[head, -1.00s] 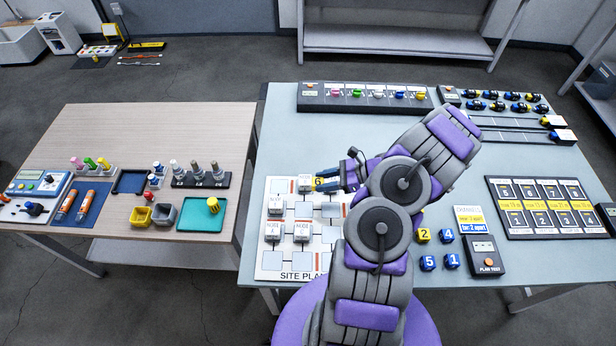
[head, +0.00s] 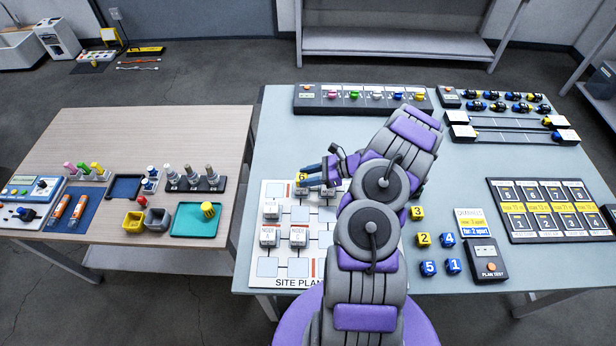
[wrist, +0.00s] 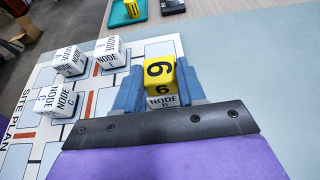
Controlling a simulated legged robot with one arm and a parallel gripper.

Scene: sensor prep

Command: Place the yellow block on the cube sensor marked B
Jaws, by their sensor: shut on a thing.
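The yellow block (wrist: 159,70), marked 6, sits between the two blue fingers of my gripper (wrist: 160,92), which is shut on it. The white cube sensor marked B (wrist: 162,103) shows just below the block in the wrist view, lined up with it. I cannot tell whether the block touches it or hovers slightly above. In the head view the block (head: 301,177) is at the upper part of the site plan board (head: 268,267), at the tips of my gripper (head: 311,178).
Other white node cubes (head: 271,208) stand on the board close by, to the left in the wrist view. Numbered blocks (head: 424,240) and a plan test box (head: 486,262) lie right of my arm. A channel rack (head: 360,99) runs along the back.

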